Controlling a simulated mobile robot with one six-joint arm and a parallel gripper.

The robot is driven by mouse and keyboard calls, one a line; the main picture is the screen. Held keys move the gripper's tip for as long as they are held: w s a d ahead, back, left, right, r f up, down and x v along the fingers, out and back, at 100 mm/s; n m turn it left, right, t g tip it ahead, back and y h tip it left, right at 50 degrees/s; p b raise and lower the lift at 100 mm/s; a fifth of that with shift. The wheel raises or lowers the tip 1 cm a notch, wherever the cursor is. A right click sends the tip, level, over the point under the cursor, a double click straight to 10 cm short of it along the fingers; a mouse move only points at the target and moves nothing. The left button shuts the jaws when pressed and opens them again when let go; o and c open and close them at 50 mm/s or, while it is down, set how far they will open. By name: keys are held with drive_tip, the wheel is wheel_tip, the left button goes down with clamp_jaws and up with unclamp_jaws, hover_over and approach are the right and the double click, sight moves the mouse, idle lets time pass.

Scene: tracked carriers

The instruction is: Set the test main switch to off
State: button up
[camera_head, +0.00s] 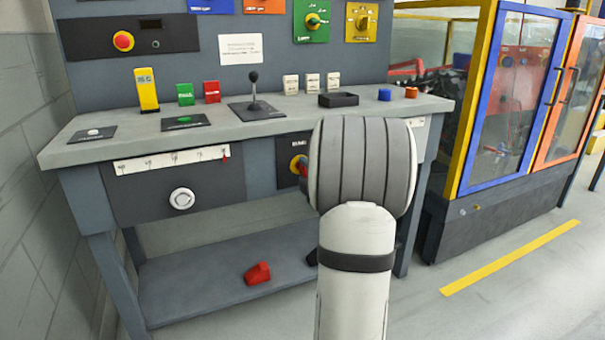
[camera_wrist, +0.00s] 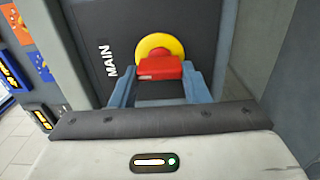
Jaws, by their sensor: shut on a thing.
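The main switch has a red handle (camera_wrist: 160,68) on a round yellow plate (camera_wrist: 153,43), set in a dark panel marked "MAIN" (camera_wrist: 107,60). In the wrist view my gripper (camera_wrist: 160,78) has its blue-grey fingers on either side of the red handle and is shut on it. The handle lies level in that view, from finger to finger; I cannot read any on or off marks. In the head view the yellow plate (camera_head: 297,164) shows on the bench front, partly hidden by my arm, and my gripper is hidden.
The grey bench (camera_head: 220,130) carries a black lever (camera_head: 254,92), a black tray (camera_head: 338,99) and coloured blocks. A red object (camera_head: 257,273) lies on the lower shelf. A framed machine cabinet (camera_head: 510,100) stands at right. A wall is at left.

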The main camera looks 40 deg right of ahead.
drive_tip(key=o, duration=1)
drive_tip(key=shift+w, duration=0.1)
drive_tip(key=shift+p+v, duration=1.1)
drive_tip(key=shift+v, duration=2.8)
drive_tip(key=shift+a, duration=0.1)
